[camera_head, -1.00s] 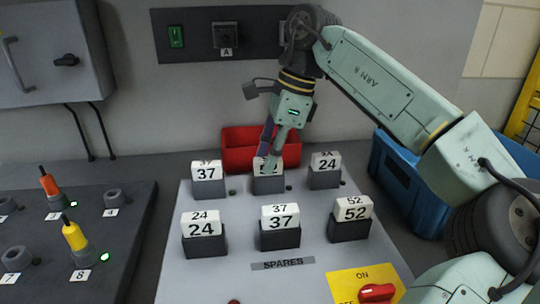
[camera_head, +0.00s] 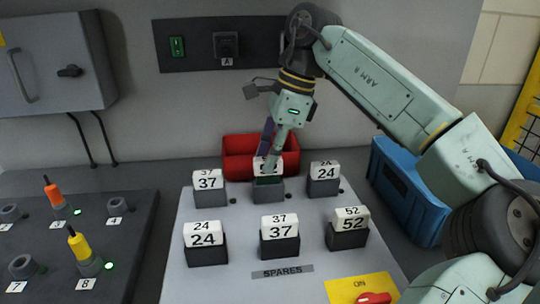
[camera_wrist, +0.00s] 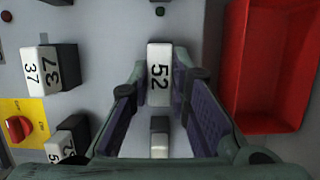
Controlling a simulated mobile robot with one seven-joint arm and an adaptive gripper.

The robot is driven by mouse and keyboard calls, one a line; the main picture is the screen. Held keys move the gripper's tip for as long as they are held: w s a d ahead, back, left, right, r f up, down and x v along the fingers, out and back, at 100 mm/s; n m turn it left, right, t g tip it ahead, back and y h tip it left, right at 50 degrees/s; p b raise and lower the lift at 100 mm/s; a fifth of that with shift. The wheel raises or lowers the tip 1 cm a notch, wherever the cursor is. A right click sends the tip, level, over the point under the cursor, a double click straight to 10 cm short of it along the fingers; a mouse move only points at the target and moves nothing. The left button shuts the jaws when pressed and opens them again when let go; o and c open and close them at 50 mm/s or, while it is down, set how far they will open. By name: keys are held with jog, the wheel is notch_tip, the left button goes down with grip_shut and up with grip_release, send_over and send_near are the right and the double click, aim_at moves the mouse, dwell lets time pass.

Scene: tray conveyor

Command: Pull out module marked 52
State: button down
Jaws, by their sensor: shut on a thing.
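The module marked 52 (camera_head: 259,167) is a white block in the middle of the back row on the grey spares board. My gripper (camera_head: 269,163) reaches down from above and is shut on it. The module stands raised above its dark-grey socket (camera_head: 269,193), and a dark opening shows under it. In the wrist view the white face marked 52 (camera_wrist: 159,73) sits between my fingertips. The fingers hide part of its face in the head view. A second module marked 52 (camera_head: 350,223) sits in its socket at the front right.
Modules marked 37 (camera_head: 208,180) and 24 (camera_head: 324,171) stand close on either side. Front-row modules marked 24 (camera_head: 205,235) and 37 (camera_head: 279,228) are nearer. A red bin (camera_head: 235,160) is just behind, a blue bin (camera_head: 405,195) at right. A yellow switch plate (camera_head: 345,288) is at front.

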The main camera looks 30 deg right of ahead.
aim_at(264, 158)
jog(key=shift+r+p, duration=1.2)
jog(key=shift+r, duration=0.25)
jog(key=shift+r, duration=0.1)
notch_tip(264, 158, up, 4)
jog(key=p, duration=0.4)
jog(key=shift+a, duration=0.1)
